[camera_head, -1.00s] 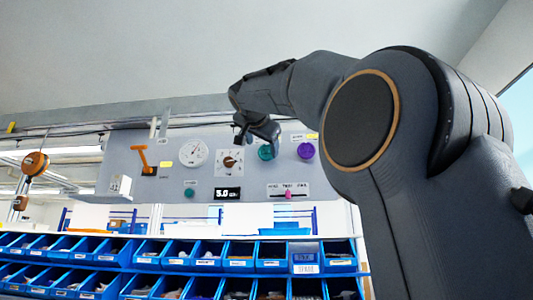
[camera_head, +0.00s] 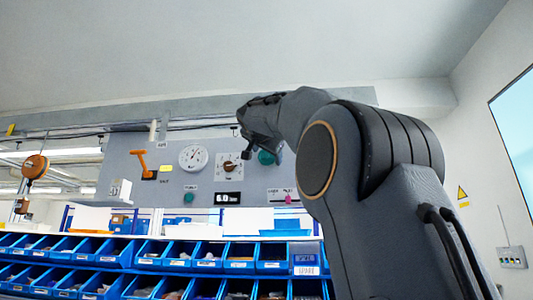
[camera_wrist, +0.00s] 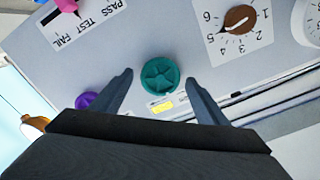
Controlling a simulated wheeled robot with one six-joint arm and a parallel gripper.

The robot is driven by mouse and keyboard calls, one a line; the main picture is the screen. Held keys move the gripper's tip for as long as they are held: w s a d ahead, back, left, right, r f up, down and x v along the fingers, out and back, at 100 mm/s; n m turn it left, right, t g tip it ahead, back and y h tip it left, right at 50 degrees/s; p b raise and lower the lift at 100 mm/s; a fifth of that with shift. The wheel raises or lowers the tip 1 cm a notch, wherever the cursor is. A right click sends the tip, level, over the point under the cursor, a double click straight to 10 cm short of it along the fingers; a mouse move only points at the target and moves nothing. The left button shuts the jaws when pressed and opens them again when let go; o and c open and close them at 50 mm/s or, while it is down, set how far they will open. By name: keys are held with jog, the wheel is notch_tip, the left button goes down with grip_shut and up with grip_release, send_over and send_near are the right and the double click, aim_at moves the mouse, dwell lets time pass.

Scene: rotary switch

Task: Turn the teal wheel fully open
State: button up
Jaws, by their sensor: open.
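The teal wheel (camera_wrist: 160,75) is a round knob with a star-shaped face, mounted on a grey panel. In the head view the teal wheel (camera_head: 266,157) is partly hidden by my gripper. My gripper (camera_wrist: 162,84) is open, with one finger left and one right of the wheel in the wrist view. Both fingers look apart from its rim; how deep they reach along it I cannot tell. In the head view my gripper (camera_head: 262,152) is in front of the wheel, its fingertips hard to make out.
The grey panel (camera_head: 215,182) also bears a numbered rotary dial (camera_wrist: 238,20), a purple knob (camera_wrist: 86,100), a pink PASS/TEST/FAIL slider (camera_wrist: 66,5), an orange lever (camera_head: 144,162), a round gauge (camera_head: 193,158) and a display reading 6.0 (camera_head: 228,198). Blue bins (camera_head: 205,255) stand below.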

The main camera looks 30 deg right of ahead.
jog(key=c, duration=1)
jog(key=shift+c, duration=0.2)
